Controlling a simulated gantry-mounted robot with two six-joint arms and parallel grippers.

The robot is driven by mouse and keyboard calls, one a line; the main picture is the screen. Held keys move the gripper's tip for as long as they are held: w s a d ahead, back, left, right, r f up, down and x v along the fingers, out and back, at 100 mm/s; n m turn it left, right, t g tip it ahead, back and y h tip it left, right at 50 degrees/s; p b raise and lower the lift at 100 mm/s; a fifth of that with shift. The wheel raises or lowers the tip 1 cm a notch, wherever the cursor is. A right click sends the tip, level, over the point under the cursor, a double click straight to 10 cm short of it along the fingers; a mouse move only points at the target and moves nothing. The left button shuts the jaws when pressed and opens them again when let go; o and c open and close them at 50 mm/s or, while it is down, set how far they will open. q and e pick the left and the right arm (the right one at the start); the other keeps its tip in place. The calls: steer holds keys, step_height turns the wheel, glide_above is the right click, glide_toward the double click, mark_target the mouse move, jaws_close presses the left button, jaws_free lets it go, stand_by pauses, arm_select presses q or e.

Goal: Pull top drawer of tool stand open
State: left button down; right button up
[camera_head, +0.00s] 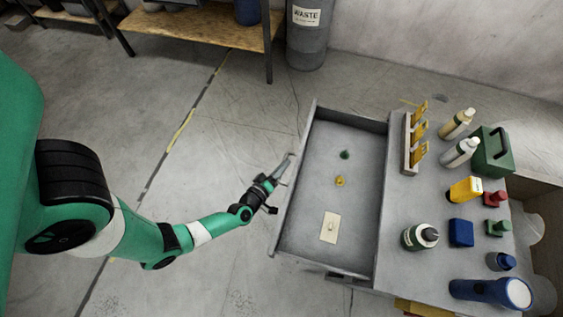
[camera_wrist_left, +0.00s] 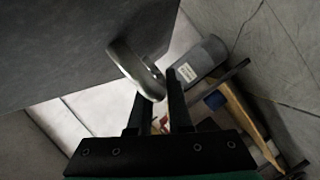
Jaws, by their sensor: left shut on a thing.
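The tool stand's top drawer (camera_head: 330,235) is pulled well out to the left of the stand, and I see into its grey interior. Inside lie a small green piece (camera_head: 345,155), a small yellow piece (camera_head: 340,181) and a pale plate (camera_head: 330,227). My left gripper (camera_head: 286,165) is at the drawer's front, shut on its handle. In the left wrist view the curved metal handle (camera_wrist_left: 132,68) runs between the fingers (camera_wrist_left: 158,92), beside the dark drawer front (camera_wrist_left: 60,50). My right gripper is not in view.
The tool stand's top (camera_head: 400,240) carries bottles, a green case (camera_head: 492,150), a blue flashlight (camera_head: 490,291) and several small coloured items. A grey waste bin (camera_head: 306,45) and a wooden shelf (camera_head: 200,30) stand behind. The floor left of the drawer is clear.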

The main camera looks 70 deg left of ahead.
arm_select(q)
steer(key=c, duration=0.8)
jaws_free()
steer(key=shift+d, duration=0.1)
steer(key=shift+c, duration=0.2)
steer(key=shift+s+d+r+p, duration=0.15)
steer(key=shift+s+d+p, duration=0.1)
steer(key=shift+p, duration=0.05)
steer(key=p+v, duration=0.4)
steer(key=v, duration=0.6)
steer(key=shift+s+p, duration=0.4)
steer(key=shift+d, duration=0.15)
